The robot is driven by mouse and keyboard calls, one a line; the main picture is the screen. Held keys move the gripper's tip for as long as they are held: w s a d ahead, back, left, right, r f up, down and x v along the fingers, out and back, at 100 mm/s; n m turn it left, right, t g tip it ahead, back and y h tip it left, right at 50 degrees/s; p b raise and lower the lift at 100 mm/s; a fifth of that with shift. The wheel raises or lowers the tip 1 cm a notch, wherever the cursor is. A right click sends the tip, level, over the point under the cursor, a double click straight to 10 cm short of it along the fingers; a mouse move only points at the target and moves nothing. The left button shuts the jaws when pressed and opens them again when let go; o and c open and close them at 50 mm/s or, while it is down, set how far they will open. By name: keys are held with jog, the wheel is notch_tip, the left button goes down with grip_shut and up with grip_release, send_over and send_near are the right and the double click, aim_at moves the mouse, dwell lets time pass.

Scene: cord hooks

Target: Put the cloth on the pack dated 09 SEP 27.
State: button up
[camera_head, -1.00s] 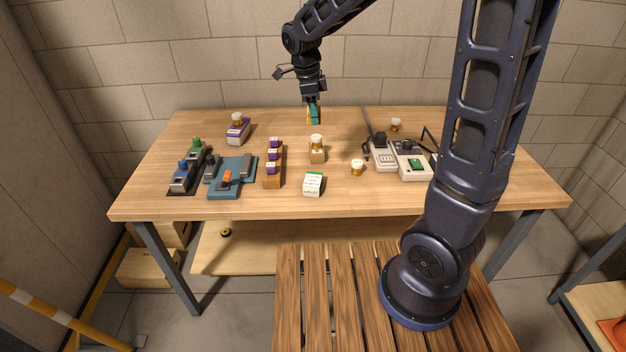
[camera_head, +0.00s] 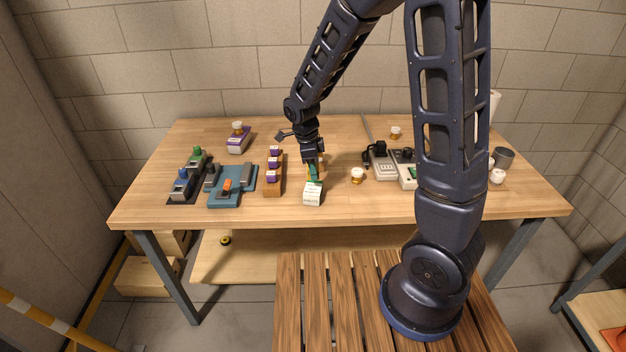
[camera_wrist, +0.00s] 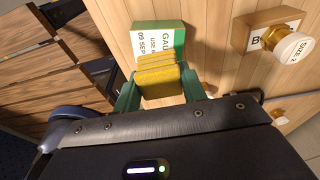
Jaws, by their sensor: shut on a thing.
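My gripper (camera_head: 313,175) has green fingers and is shut on a folded yellow cloth. The wrist view shows the cloth (camera_wrist: 158,80) between the fingertips (camera_wrist: 160,88). A white and green pack (camera_head: 313,195) lies near the table's front edge, just in front of my gripper in the head view. In the wrist view the pack (camera_wrist: 145,43) reads "GAU", "USE" and "09 SEP"; the cloth and view angle hide the year. The cloth overlaps the pack's lower edge in that view. I cannot tell whether they touch.
A wooden block marked B (camera_wrist: 252,33) carries a white-capped knob marked "SIZE 2" (camera_wrist: 293,47). A wooden rack with purple-topped items (camera_head: 273,182) and a blue tray device (camera_head: 232,196) stand to the left. A white-capped jar (camera_head: 357,176) and a grey device (camera_head: 381,166) stand to the right.

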aim_at(313, 188)
jog(key=shift+f, duration=2.4)
jog(key=shift+f, duration=0.1)
jog(key=o, duration=1)
jog(key=shift+c, duration=0.2)
